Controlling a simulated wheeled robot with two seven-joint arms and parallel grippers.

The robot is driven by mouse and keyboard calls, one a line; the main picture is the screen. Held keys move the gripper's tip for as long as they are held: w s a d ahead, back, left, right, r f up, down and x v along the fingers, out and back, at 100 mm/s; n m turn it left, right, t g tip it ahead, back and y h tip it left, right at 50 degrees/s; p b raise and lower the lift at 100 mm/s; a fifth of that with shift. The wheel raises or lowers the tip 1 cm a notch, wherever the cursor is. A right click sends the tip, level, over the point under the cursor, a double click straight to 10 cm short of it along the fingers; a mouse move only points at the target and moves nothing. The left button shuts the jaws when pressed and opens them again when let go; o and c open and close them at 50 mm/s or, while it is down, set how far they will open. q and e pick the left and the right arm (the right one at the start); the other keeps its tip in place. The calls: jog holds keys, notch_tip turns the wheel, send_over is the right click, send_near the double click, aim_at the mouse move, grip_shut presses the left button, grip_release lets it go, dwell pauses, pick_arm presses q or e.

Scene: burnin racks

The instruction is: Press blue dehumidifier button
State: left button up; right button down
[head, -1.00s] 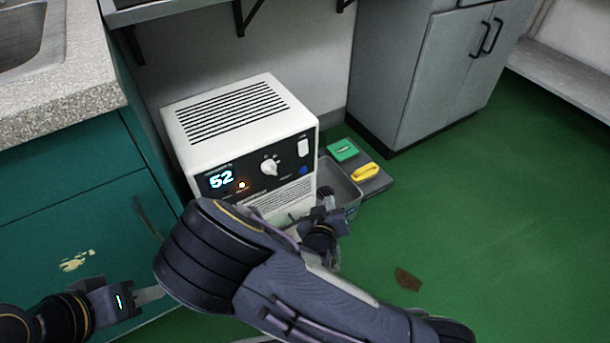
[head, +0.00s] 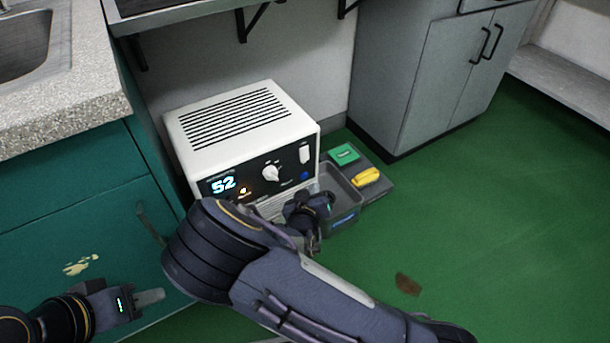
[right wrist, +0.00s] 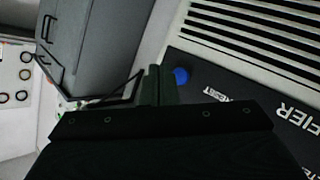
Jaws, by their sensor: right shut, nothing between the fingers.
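The dehumidifier (head: 240,125) is a white box on the floor with a black front panel and a lit display reading 52. Its blue button (head: 304,175) is at the lower right of the panel. In the right wrist view the blue button (right wrist: 181,76) shows just right of the fingertips of my right gripper (right wrist: 157,75), which is shut and empty. I cannot tell whether they touch. In the head view my right gripper (head: 325,199) is just in front of and below the button, partly hidden by its wrist. My left gripper (head: 150,297) is low at the left, away from the dehumidifier; its jaw gap is unclear.
The panel also has a white dial (head: 271,174) and a white switch (head: 304,154). A grey bin (head: 347,190) stands right of the dehumidifier, beside a tray with a green box (head: 343,153) and a yellow item (head: 367,177). A grey cabinet (head: 400,80) is behind.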

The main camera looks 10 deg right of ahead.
jog(key=shift+w+a, duration=0.25)
jog(key=shift+w, duration=0.4)
jog(key=shift+w, duration=0.15)
dwell(1.5)
jog(key=shift+w+a, duration=0.15)
jog(key=shift+w, duration=0.1)
jog(key=shift+w+a, duration=0.15)
jog(key=shift+w, duration=0.25)
dwell(0.6)
jog(key=shift+s, duration=0.1)
jog(key=shift+s+d, duration=0.3)
jog(key=shift+s, duration=0.4)
jog(key=shift+s+d, duration=0.3)
jog(key=shift+s, duration=0.5)
jog(key=shift+s+d, duration=0.25)
jog(key=shift+s, duration=0.5)
jog(key=shift+s+d, duration=0.3)
jog(key=shift+s, duration=0.5)
